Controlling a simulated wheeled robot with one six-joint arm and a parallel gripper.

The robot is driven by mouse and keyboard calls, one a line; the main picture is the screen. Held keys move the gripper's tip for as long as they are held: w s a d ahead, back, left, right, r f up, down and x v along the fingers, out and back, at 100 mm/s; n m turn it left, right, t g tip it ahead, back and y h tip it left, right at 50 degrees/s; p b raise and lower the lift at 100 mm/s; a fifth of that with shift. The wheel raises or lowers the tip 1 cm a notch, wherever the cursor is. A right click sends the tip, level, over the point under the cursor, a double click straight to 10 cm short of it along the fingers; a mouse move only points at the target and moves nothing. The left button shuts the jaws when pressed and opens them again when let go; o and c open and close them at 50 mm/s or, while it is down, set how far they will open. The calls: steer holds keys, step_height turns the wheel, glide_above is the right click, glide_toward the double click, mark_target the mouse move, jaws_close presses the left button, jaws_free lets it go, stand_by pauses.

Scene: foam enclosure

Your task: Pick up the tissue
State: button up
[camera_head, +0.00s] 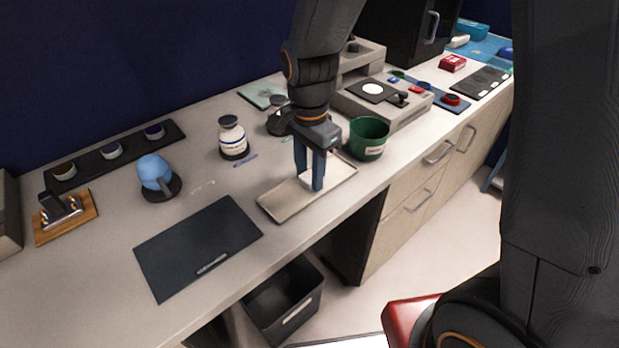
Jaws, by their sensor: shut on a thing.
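My gripper (309,182) points down over the beige tray (280,207) on the bench, with its blue fingers close together. It is shut on the tissue (306,178), a small white piece that shows between the fingers. The fingers and the gripper body hide most of the tissue. I cannot tell whether the tissue touches the tray.
A green bin (368,138) stands right of my gripper. A white bottle (232,138), a blue rounded object (155,172) and a dark mat (198,247) lie to the left. A black bin (284,300) stands on the floor below the bench edge.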

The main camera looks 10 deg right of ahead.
mark_target(310, 177)
steer(key=shift+r, duration=0.1)
step_height(310, 177, up, 10)
steer(key=b, duration=0.1)
stand_by(0.3)
